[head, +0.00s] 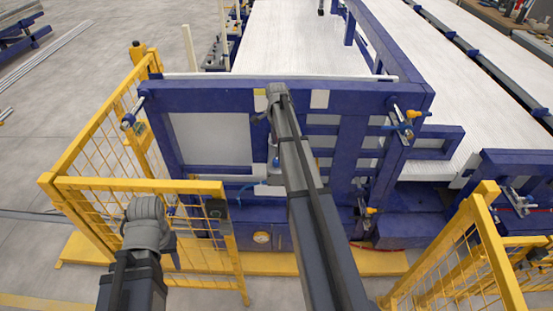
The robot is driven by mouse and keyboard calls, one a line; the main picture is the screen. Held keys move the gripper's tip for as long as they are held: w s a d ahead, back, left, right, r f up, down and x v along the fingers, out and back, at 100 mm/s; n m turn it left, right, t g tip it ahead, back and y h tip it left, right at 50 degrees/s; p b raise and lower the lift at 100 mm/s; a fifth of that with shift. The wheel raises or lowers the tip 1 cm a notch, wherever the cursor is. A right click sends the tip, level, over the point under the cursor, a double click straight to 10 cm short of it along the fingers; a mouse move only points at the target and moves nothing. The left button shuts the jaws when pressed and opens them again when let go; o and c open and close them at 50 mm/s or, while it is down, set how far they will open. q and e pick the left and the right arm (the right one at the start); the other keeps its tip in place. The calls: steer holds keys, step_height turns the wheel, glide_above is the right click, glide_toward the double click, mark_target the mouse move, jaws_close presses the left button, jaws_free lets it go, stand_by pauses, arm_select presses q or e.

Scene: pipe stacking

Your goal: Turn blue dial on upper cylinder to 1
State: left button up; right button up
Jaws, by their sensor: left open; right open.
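A silver cylinder fitting (402,118) with small blue and orange parts sits at the blue frame's upper right corner. A similar fitting with an orange part (371,210) sits lower down. A small blue part (276,162) shows just left of my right arm, in the middle of the frame. Which of these is the blue dial, and any numbers, are too small to tell. My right arm reaches up the middle and ends in a grey joint at the frame's top bar. My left arm's grey joint stands at the yellow fence. The fingers of both grippers are hidden from view.
The blue frame (350,96) stands across the middle, with a white slatted bed (290,40) behind it. Yellow mesh fences (140,185) stand at left and lower right (490,240). A gauge (262,237) is on the frame's base. Open grey floor lies at left.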

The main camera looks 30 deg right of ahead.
mark_target(277, 160)
steer(key=shift+f+b, duration=3.95)
steer(key=shift+f, duration=0.05)
steer(key=shift+r, duration=0.1)
steer(key=shift+c, duration=0.3)
jaws_close()
